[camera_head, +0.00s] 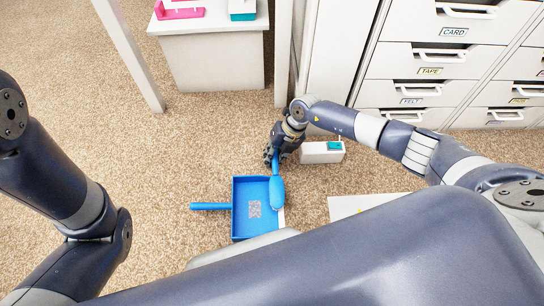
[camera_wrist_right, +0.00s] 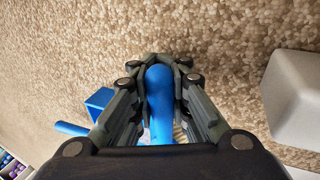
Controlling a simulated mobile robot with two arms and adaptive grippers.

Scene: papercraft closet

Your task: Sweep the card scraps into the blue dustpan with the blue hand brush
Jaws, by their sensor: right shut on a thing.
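The blue dustpan (camera_head: 240,222) lies on the carpet in the head view, its handle pointing left. A small patch of greyish card scraps (camera_head: 254,209) lies inside it. The blue hand brush (camera_head: 276,190) is held by my right gripper (camera_head: 273,160), its head at the dustpan's right edge; I cannot tell if it touches. In the right wrist view the fingers (camera_wrist_right: 160,75) are closed around the blue brush handle (camera_wrist_right: 159,100), and part of the dustpan (camera_wrist_right: 99,101) shows at left. My left arm enters at left, but its gripper is out of view.
A white box with a teal item (camera_head: 322,152) stands on the carpet just right of my right gripper. A pale flat panel (camera_head: 360,204) lies right of the dustpan. White labelled drawers (camera_head: 430,60) stand at the back right. Carpet left of the dustpan is clear.

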